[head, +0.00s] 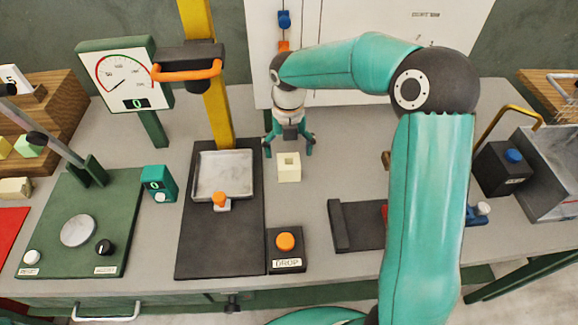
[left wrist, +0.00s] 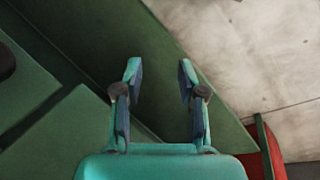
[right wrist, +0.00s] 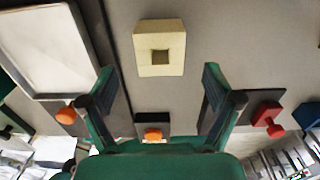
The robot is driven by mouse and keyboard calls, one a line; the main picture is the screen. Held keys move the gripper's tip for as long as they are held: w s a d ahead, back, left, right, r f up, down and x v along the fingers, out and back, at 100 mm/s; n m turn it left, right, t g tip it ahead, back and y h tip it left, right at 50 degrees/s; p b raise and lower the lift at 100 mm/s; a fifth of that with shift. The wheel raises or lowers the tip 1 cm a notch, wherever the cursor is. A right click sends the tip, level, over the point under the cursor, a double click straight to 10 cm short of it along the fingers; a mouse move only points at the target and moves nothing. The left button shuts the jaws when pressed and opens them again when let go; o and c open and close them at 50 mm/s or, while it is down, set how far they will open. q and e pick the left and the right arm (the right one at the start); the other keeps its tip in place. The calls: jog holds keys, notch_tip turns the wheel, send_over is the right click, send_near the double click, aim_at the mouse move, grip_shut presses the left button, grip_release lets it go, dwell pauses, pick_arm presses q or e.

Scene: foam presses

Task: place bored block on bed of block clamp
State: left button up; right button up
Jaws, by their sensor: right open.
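The bored block (head: 289,174), a cream cube with a square hole in its top, stands on the grey table in the middle of the head view. It also shows in the right wrist view (right wrist: 160,38). My right gripper (head: 289,149) is open and empty, just behind and above the block, with its fingers apart. The block clamp (head: 354,224) has a dark flat bed with an upright end plate. My right arm hides much of it in the head view. A red part (right wrist: 267,117) beside it shows in the right wrist view. My left gripper (left wrist: 160,72) is open and empty.
A dark press with a metal tray (head: 224,174) and yellow column stands left of the block. A box with an orange DROP button (head: 286,242) sits in front. A green gauge press base (head: 85,215) is at left. Bare table lies between block and clamp.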

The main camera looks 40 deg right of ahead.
aim_at(289, 166)
jog(key=shift+f, duration=3.35)
jog(key=shift+c, duration=0.3)
jog(key=c, duration=1.2)
jog(key=shift+o, duration=0.2)
jog(key=shift+r, duration=0.15)
